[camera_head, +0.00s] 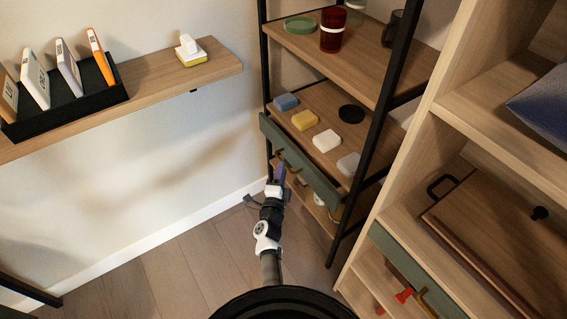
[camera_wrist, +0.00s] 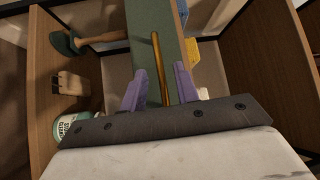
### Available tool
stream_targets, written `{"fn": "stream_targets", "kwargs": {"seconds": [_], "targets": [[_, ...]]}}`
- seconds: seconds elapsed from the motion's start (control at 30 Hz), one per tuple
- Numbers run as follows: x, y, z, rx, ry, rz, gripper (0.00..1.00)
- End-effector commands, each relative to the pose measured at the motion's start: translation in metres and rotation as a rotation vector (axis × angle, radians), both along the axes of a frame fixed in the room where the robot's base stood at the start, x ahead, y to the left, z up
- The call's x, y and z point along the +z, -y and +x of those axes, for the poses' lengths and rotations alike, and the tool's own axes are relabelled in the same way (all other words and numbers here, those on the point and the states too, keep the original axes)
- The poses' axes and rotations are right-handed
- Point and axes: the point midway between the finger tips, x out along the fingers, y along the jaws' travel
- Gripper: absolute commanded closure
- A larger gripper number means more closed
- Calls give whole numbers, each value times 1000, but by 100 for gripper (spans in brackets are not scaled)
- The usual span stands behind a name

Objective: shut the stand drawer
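The stand is a black-framed unit with wooden shelves, and its drawer has a dark green front (camera_head: 318,182) with a brass handle (camera_head: 296,160). The front appears to sit slightly forward of the black posts; how far it is out is hard to tell. My gripper (camera_head: 278,174) is at the left part of this front. In the wrist view the green front (camera_wrist: 152,35) runs up the picture, and the brass handle (camera_wrist: 158,62) lies between the two purple fingers of my gripper (camera_wrist: 160,88). The fingers are apart; contact with the handle is unclear.
Above the drawer, a shelf holds blue, yellow (camera_head: 305,120), white and grey blocks and a black disc. Below it are a mallet (camera_wrist: 100,38), a wooden block and a jar (camera_wrist: 72,128). A wooden cabinet (camera_head: 400,185) with another green drawer stands close right. A wall shelf (camera_head: 165,85) is left.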

Motion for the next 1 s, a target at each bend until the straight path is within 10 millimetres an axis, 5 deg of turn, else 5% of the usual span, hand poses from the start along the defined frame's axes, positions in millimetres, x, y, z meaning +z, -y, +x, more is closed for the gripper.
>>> {"fn": "stream_targets", "kwargs": {"seconds": [0.3,0.63,0.9,1.0], "targets": [[5,7,37,0,1,0,69],[5,7,40,1,0,0,69],[5,7,40,1,0,0,100],[5,7,40,1,0,0,100]]}}
